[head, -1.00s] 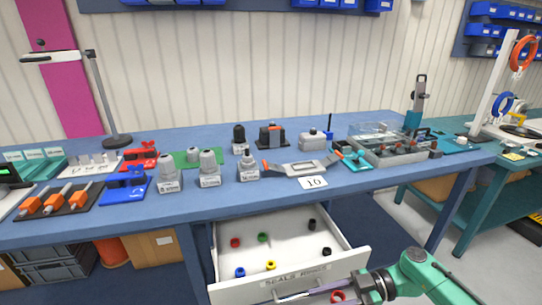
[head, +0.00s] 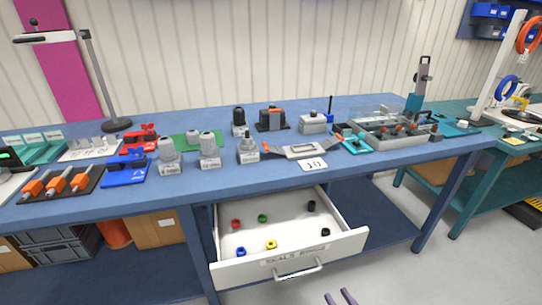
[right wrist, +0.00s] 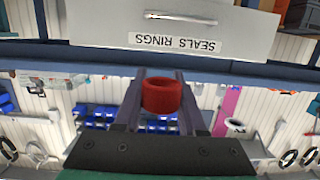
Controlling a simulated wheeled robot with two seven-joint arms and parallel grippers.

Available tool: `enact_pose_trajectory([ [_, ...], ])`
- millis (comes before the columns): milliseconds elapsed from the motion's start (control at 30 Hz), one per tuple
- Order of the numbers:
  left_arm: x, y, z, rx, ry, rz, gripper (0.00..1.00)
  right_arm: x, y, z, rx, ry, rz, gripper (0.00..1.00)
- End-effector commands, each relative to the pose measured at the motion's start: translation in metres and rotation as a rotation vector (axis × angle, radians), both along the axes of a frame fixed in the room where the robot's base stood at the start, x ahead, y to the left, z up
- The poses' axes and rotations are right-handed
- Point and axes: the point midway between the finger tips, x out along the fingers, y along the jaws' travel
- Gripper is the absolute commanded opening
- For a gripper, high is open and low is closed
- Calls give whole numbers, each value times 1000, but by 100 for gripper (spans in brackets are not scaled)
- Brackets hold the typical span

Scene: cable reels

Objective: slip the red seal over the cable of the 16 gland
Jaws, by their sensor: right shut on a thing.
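My right gripper (head: 339,298) shows only as two finger ends at the bottom edge of the head view, in front of the drawer. In the right wrist view (right wrist: 162,110) it is shut on a red seal (right wrist: 162,96), a short ring held between the fingers. Grey and black pieces with labels stand on the bench, among them three light grey ones (head: 167,157) (head: 209,150) (head: 247,148). Their labels are too small to read, so I cannot tell which is the 16 gland or see its cable. My left gripper is out of view.
The open drawer (head: 355,240), labelled SEALS RINGS, holds several seals, including another red one (head: 236,224). A grey tray fixture (head: 400,141) stands at the bench's right end. A card marked 10 (head: 314,165) lies near the front edge. The floor right of the drawer is clear.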

Motion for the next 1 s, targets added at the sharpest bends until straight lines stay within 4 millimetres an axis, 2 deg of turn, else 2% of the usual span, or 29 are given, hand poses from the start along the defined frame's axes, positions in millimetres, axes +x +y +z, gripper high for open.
enact_pose_trajectory([
  [100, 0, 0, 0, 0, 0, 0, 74, -10, -14, 1, 6, 1, -103, 0],
  [433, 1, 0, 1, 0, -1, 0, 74, -3, -8, 8, 7, 1, -301, 0],
  [467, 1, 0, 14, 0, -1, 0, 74, -3, -9, 20, 1, -1, -294, 0],
  [500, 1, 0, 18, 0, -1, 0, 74, -3, -9, 24, 0, 0, -292, 0],
  [1000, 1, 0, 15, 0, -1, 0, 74, -3, -8, 21, -3, -2, -288, 0],
])
